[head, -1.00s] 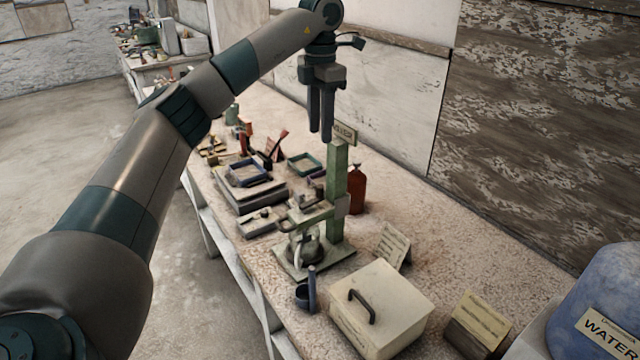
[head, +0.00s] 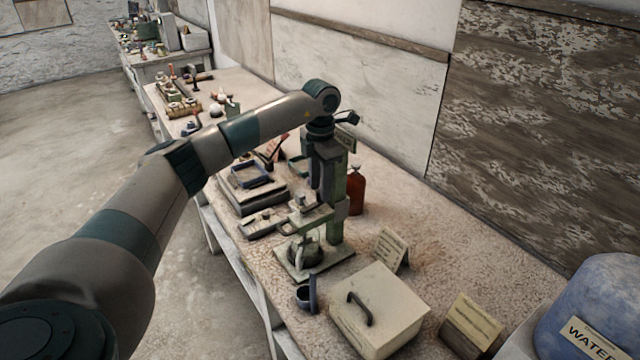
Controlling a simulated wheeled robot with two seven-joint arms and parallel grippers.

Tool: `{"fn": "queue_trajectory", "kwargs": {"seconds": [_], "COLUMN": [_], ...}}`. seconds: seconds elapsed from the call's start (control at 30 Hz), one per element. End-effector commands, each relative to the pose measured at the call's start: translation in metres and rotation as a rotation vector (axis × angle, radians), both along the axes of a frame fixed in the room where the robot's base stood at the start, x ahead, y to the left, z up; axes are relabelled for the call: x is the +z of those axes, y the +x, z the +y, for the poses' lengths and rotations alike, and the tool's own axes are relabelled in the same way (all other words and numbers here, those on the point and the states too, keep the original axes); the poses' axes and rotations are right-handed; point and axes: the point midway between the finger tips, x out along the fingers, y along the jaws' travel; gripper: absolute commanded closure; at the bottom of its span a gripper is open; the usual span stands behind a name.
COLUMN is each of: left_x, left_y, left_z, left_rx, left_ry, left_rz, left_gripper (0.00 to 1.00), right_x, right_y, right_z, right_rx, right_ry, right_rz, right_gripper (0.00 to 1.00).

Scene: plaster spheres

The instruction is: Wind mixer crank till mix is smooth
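The mixer is a green stand with an upright post (head: 336,222), a horizontal arm with a crank on top (head: 304,203), and a bowl (head: 305,250) on its base plate. The mix inside the bowl is too small to judge. My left gripper (head: 321,195) points down just above the crank end of the mixer, in front of the post. Its two dark fingers stand a little apart with nothing seen between them. Whether they touch the crank cannot be told. My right gripper is not in view.
A cream box with a black handle (head: 385,318) and a small dark cup (head: 304,297) stand in front of the mixer. A red-brown bottle (head: 356,192) stands behind it, a card (head: 391,248) to its right. Trays (head: 247,175) lie left. A blue water container (head: 590,300) is at right.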

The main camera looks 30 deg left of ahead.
Motion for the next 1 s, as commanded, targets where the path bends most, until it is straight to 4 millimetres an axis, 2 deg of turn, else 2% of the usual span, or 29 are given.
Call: {"fn": "queue_trajectory", "kwargs": {"seconds": [0.2, 0.5, 0.53, 0.67, 0.87, 1.0], "left_x": [-0.013, -0.015, -0.015, -0.015, -0.015, -0.017], "left_y": [0.0, 0.0, 0.0, 0.0, 0.0, 0.001], "left_z": [0.0, 0.0, 0.0, 0.0, 0.001, 0.005], "left_rx": [0.0, 0.0, 0.0, 0.0, 0.013, 0.088], "left_ry": [0.001, 0.001, 0.001, 0.001, 0.001, 0.001], "left_rz": [0.0, 0.0, 0.0, 0.0, -0.001, 0.0], "left_gripper": [0.64, 0.64, 0.69, 1.0, 1.0, 1.0], "right_x": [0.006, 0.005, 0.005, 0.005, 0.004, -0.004], "right_y": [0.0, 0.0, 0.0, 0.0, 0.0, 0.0], "right_z": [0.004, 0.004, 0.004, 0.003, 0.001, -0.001], "right_rx": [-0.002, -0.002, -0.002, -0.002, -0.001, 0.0], "right_ry": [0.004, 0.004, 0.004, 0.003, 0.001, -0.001], "right_rz": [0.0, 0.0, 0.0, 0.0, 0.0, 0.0], "right_gripper": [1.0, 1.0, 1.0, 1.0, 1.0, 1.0]}}
